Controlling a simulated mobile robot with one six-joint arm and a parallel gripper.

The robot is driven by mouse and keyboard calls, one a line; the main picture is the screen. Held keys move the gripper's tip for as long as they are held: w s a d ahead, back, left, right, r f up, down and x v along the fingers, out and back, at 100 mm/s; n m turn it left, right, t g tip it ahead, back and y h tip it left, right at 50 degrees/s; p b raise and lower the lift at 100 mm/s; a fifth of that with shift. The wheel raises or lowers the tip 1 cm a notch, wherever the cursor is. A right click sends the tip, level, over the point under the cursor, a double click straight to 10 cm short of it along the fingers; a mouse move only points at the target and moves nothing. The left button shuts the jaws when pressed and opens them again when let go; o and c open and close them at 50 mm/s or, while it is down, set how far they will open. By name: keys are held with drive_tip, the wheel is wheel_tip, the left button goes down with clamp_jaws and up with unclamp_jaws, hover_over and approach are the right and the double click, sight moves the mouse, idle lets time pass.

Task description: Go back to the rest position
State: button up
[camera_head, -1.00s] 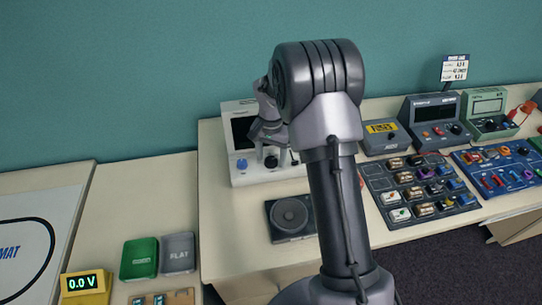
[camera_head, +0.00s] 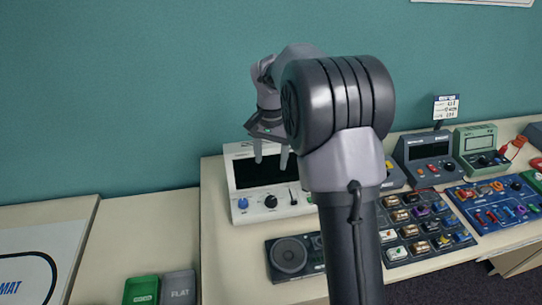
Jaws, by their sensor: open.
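My gripper (camera_head: 271,158) hangs fingers down in front of the white instrument (camera_head: 237,204) with a dark screen, near the top of that screen. Its two light fingers are apart with nothing between them. My upper arm and a large dark joint stand in the middle of the picture and hide part of the table behind.
A dark speaker-like device (camera_head: 290,255) lies in front of the instrument. To the right are a tray of small parts (camera_head: 422,253), a blue board (camera_head: 496,204), a grey meter (camera_head: 428,151) and a green meter (camera_head: 477,141). Green (camera_head: 141,291) and grey (camera_head: 178,288) bins stand lower left.

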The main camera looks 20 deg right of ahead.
drive_tip(key=s+a+r+n+t+b, duration=0.1)
drive_tip(key=s+a+r+t+b, duration=0.1)
drive_tip(key=s+a+r+b, duration=0.3)
drive_tip(key=s+a+r+n+t+b, duration=0.1)
drive_tip(key=s+a, duration=0.2)
drive_tip(key=s, duration=0.5)
drive_tip(key=s+a+f+n+t+y+b, duration=0.1)
drive_tip(key=s+a+f+b, duration=0.1)
drive_tip(key=s, duration=0.5)
drive_tip(key=s+a+f+n+t+y+b, duration=0.1)
drive_tip(key=s+a+f+b, duration=0.1)
drive_tip(key=s, duration=0.6)
drive_tip(key=shift+s+a+f+t, duration=0.3)
drive_tip(key=shift+a+f+t, duration=0.1)
drive_tip(key=shift+a+f, duration=0.1)
